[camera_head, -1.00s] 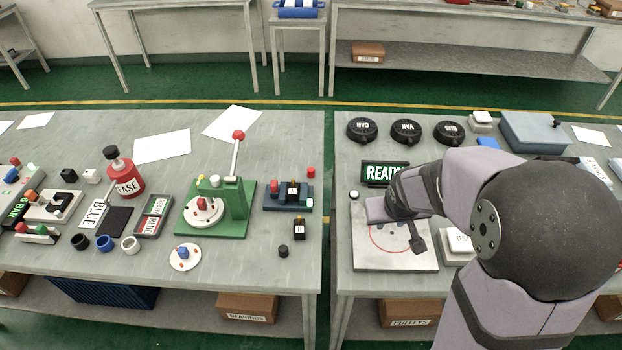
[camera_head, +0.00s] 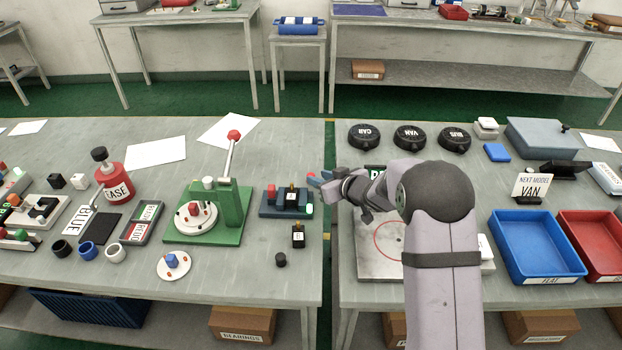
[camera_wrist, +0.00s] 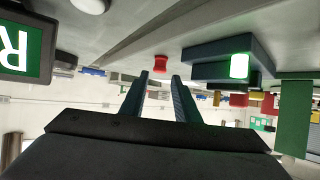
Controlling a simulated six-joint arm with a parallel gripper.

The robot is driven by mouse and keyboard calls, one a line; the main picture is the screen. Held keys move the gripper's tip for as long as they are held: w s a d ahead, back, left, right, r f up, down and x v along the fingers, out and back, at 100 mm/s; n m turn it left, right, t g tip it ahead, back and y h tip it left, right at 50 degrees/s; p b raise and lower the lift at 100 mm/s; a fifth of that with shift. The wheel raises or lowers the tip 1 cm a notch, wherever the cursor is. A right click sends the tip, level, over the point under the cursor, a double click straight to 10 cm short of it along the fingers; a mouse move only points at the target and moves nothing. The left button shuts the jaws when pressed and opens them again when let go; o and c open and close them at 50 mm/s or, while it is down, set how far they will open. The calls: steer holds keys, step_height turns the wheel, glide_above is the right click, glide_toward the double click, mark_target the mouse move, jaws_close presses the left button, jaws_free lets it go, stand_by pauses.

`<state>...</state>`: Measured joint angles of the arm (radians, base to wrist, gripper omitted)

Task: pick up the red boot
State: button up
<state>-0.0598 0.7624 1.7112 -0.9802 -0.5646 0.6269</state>
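The red boot (camera_head: 311,175) is a small red piece at the right edge of the left table, beside the blue fixture with the green lamp. My gripper (camera_head: 318,180) reaches left from the right table across the gap, with its fingertips close to the boot and partly overlapping it in the head view. In the wrist view the red boot (camera_wrist: 160,64) shows just past the tips of my gripper (camera_wrist: 160,76), in line with the gap between them. The two fingers stand apart with nothing between them. Whether a tip touches the boot I cannot tell.
The blue fixture (camera_head: 275,208) stands close to the boot; it shows in the wrist view (camera_wrist: 215,70). A green press (camera_head: 238,205) with a red-knobbed lever is further left. A black boot (camera_head: 281,260) stands nearer the front edge. A gap separates the two tables.

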mark_target(311, 174)
steer(key=shift+p+x, duration=1)
steer(key=shift+x, duration=2.25)
jaws_close()
